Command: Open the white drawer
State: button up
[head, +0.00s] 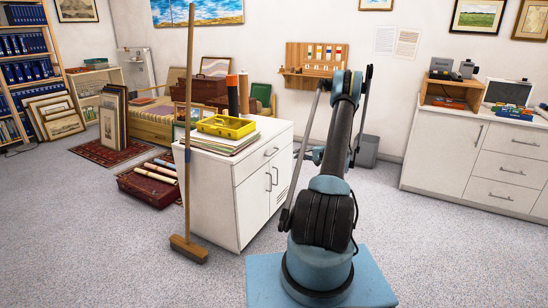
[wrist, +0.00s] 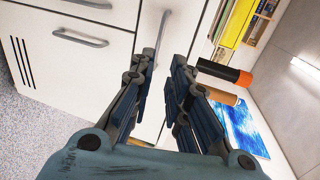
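The white drawer (head: 258,163) is the top front of the white cabinet (head: 213,205) in the middle of the head view. It looks shut, with a grey bar handle (head: 271,152). In the wrist view, which is turned sideways, the drawer handle (wrist: 163,28) lies just beyond the fingertips. My gripper (wrist: 163,66) is open, with a clear gap between its fingers and nothing held. The handle's near end is close to the left fingertip; I cannot tell whether they touch. In the head view my arm mostly hides the gripper.
Two door handles (wrist: 80,38) sit below the drawer. A yellow tray (head: 226,127) and upright tubes (head: 244,93) stand on the cabinet. A broom (head: 188,150) leans at its left. Another white drawer unit (head: 505,168) stands at right.

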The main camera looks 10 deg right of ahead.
aim_at(274, 153)
jog(key=x, duration=1.7)
jog(key=shift+w+a+f, duration=0.1)
jog(key=shift+w+f, duration=0.05)
